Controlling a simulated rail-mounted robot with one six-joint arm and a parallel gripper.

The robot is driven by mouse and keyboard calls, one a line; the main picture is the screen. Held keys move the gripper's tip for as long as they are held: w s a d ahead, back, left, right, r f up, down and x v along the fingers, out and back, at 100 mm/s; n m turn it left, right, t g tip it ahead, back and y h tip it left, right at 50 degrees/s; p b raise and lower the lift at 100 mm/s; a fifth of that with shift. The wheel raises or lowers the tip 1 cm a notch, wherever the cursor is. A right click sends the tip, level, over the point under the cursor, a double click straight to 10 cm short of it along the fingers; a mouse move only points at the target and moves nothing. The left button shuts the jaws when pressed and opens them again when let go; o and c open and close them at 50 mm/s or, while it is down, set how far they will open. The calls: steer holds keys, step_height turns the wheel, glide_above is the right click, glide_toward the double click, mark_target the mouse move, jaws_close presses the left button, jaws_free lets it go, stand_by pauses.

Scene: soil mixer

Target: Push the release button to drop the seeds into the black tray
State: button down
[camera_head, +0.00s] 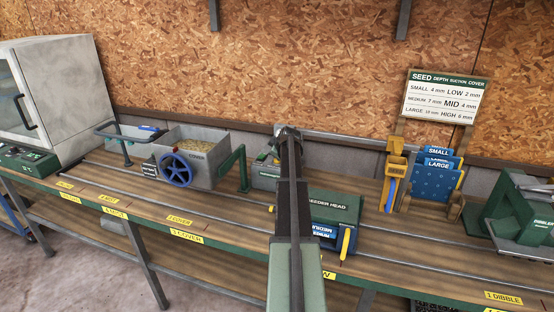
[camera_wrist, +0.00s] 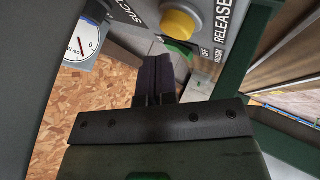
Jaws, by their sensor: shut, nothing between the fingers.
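In the wrist view a round yellow button (camera_wrist: 180,24) sits on a grey panel beside the word RELEASE. A green switch part (camera_wrist: 176,48) is just below it, near the words OFF and VACUUM. My gripper (camera_wrist: 158,62) is shut and empty, with its dark fingertips below and slightly left of the button in the picture. I cannot tell whether they touch the panel. In the head view the green seeder head (camera_head: 338,207) is on the bench right of my arm, which hides part of it. I cannot make out the black tray or the seeds in it.
A gauge (camera_wrist: 80,40) is at the left of the wrist view. On the bench are a cover bin (camera_head: 200,152) with a blue wheel (camera_head: 176,169), a blue plate rack (camera_head: 434,182) and a green dibble machine (camera_head: 512,212). Rails run along the bench front.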

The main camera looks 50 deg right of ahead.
step_height(320, 180, up, 5)
steer(key=p, duration=0.5)
stand_by(0.7)
